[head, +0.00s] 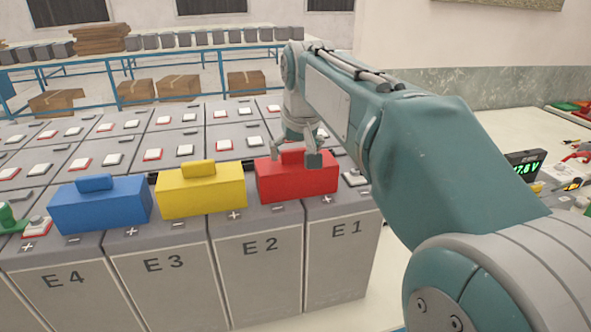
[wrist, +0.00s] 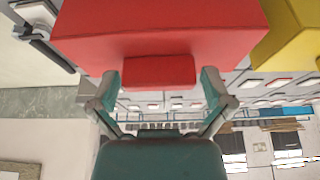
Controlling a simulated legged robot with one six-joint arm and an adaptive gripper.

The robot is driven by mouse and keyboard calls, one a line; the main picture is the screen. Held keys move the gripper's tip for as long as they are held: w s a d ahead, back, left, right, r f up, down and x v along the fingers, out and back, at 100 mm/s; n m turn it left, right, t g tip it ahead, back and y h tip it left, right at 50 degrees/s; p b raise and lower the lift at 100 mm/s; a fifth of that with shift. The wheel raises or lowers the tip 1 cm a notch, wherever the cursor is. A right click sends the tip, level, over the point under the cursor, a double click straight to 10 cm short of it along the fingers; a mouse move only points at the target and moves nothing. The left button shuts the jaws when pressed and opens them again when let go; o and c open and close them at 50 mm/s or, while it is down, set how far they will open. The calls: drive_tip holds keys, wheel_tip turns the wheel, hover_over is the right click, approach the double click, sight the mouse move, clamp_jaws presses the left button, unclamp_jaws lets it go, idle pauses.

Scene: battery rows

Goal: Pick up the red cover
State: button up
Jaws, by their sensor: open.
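The red cover (head: 296,182) sits on top of the batteries marked E1 and E2, with a raised handle on its top. It fills the upper middle of the wrist view (wrist: 155,35), where its handle (wrist: 159,70) points toward my gripper. My gripper (head: 297,150) is at the cover's handle in the head view. In the wrist view my gripper (wrist: 162,85) is open, one finger on each side of the handle, with a gap at each side. The far finger is partly hidden in the head view.
A yellow cover (head: 201,189) and a blue cover (head: 100,204) sit on the batteries to the left. A green item (head: 10,218) is at the left edge. More battery rows extend behind. A meter (head: 524,168) and tools lie on a table at right.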

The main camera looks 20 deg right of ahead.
drive_tip(key=c, duration=0.9)
drive_tip(key=shift+r, duration=0.1)
wheel_tip(320, 180, up, 9)
drive_tip(key=shift+f, duration=0.1)
drive_tip(key=shift+r, duration=0.45)
drive_tip(key=shift+s+r, duration=0.1)
